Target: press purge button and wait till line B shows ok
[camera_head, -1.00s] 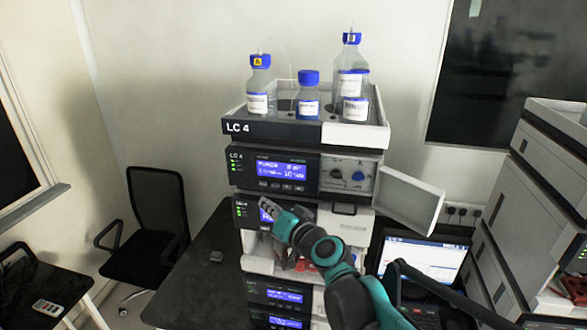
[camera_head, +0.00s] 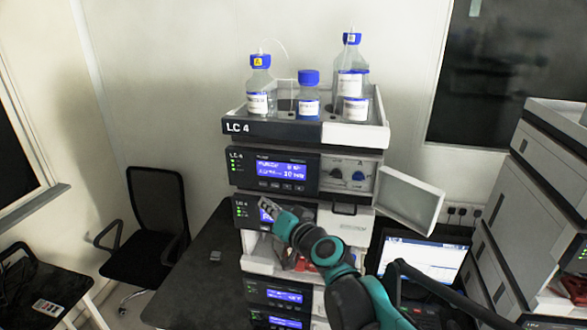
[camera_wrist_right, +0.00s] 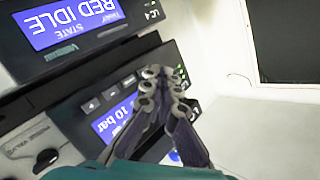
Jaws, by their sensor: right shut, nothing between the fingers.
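The pump module (camera_head: 271,170) in the LC 4 stack has a lit blue display (camera_head: 281,171). Its lower line seems to read 10 bar; the upper line is too small to read surely. A row of small buttons (camera_head: 287,187) runs under the display. The pump shows upside down in the right wrist view, with its display (camera_wrist_right: 112,120) partly covered by my fingers. My right gripper (camera_head: 266,207) is shut and empty, in front of the module below the pump. In the wrist view its fingertips (camera_wrist_right: 160,73) overlap the button row's end; contact cannot be told. My left gripper is not in view.
An open door (camera_head: 410,201) sticks out right of the pump, beside a black knob and a blue knob (camera_head: 358,175). Bottles (camera_head: 308,95) stand in the top tray (camera_head: 355,134). A laptop (camera_head: 425,258) is at lower right, another stack (camera_head: 545,190) beyond it.

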